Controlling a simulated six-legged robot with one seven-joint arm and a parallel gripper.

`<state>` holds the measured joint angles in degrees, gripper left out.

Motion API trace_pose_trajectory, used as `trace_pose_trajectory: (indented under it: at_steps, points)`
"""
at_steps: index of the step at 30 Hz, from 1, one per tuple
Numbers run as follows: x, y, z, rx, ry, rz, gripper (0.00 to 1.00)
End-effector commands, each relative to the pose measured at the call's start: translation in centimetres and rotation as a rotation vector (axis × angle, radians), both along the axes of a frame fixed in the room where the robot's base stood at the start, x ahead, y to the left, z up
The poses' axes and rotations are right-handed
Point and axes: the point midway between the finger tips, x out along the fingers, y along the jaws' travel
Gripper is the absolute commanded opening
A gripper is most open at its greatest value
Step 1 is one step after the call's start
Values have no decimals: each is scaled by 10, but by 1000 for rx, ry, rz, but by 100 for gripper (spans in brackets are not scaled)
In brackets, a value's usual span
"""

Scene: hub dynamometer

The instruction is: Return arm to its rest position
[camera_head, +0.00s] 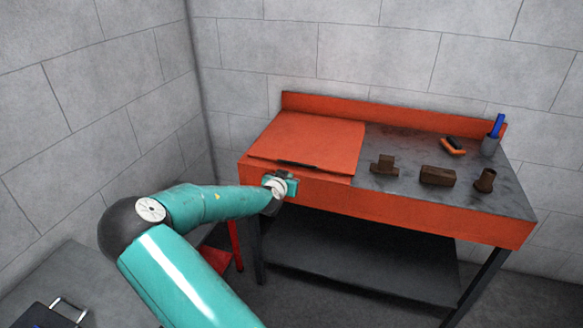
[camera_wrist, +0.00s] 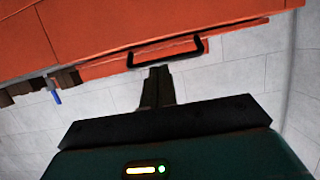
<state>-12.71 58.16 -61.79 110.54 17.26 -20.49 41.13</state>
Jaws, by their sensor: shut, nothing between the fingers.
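My arm (camera_head: 213,204) is stretched out toward the front left of the orange workbench (camera_head: 420,217). My gripper (camera_wrist: 158,72) is shut and empty in the wrist view, with its dark fingers together. The fingertips point at a black bar handle (camera_wrist: 166,51) on an orange lid. In the wrist view they overlap the space just below the handle; I cannot tell whether they touch it. In the head view the orange lid (camera_head: 310,136) lies over the bench's left part, and the fingertips are hard to make out at the bench's front edge.
On the dark worktop (camera_head: 400,139) stand a brown stepped block (camera_head: 385,166), a brown box-like block (camera_head: 437,176), a brown flared piece (camera_head: 484,180), an orange-and-black tool (camera_head: 453,146) and a grey cup (camera_head: 490,146) with a blue item. A lower shelf (camera_head: 360,270) sits beneath. Walls close the left and back.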

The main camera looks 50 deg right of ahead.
Motion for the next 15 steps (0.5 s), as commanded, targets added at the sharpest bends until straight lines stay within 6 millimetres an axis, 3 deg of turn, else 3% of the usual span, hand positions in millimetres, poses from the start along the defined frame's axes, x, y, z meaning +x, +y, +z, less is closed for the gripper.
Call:
trace_pose_trajectory:
  at_steps: [15]
  points:
    - [-7, 12, -6, 31, 0, -8, 0]
